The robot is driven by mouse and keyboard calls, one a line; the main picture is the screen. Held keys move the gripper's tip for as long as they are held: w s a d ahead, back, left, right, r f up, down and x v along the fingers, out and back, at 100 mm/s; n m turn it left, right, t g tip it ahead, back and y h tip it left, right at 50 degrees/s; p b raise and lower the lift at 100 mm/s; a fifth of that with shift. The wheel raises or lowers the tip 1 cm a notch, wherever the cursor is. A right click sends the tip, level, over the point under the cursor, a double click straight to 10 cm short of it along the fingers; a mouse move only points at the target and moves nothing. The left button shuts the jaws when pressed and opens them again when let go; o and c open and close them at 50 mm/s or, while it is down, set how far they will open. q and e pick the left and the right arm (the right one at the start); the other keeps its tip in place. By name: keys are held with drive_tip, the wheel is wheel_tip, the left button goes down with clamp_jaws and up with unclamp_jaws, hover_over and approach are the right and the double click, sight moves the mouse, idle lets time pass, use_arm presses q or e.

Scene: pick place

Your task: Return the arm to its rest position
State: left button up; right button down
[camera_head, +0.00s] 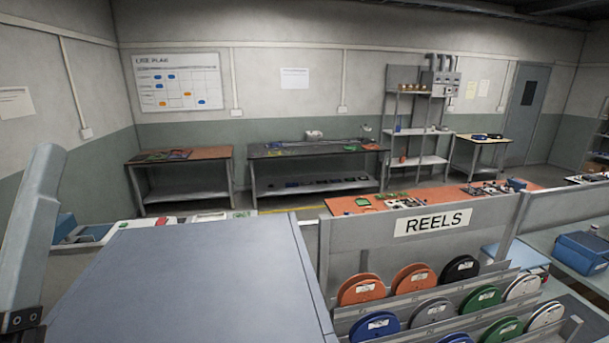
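A grey link of my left arm stands nearly upright at the left edge of the head view, with a dark joint part at its foot in the bottom left corner. No fingers of my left gripper show. My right arm and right gripper are not in this view. A large flat blue-grey surface (190,275) fills the lower middle, and nothing lies on it.
A rack marked REELS (433,222) holds orange, black, green, grey, white and blue reels at the lower right. A blue box (581,254) sits on a bench at the far right. Workbenches (315,153) and shelves (417,133) stand along the back wall.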

use_arm(q)
drive_tip(key=d+r+m+h+p, duration=0.2)
drive_tip(key=d+r+h+p, duration=0.2)
drive_tip(key=r+p, duration=1.4)
drive_tip(key=h, duration=0.3)
drive_tip(key=shift+w+r+m, duration=0.25)
drive_tip(key=shift+w+m, duration=0.1)
drive_tip(key=shift+m, duration=0.05)
